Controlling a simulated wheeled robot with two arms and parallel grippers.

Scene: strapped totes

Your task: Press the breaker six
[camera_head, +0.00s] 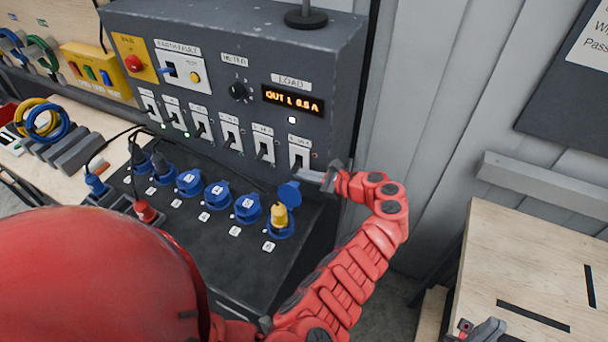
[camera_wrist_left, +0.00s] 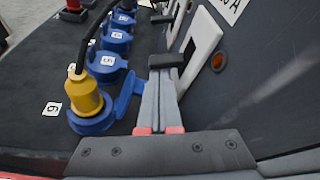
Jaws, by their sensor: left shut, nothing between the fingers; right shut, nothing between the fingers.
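Breaker six (camera_head: 300,153) is the rightmost switch in the row on the grey panel, a white plate with a dark lever. Its plate (camera_wrist_left: 203,42) also shows in the left wrist view. My left gripper (camera_head: 308,174) is shut and empty, its fingertips just below and in front of this breaker's lower part. My right gripper (camera_head: 486,329) is shut and empty at the bottom right, far from the panel.
Below the breakers is a row of blue sockets. Socket 6 holds a yellow plug (camera_head: 279,216), with its blue lid (camera_head: 290,192) open close to my left gripper. The load display (camera_head: 293,100) reads OUT 1 and an amp value. A wooden table (camera_head: 540,260) stands at the right.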

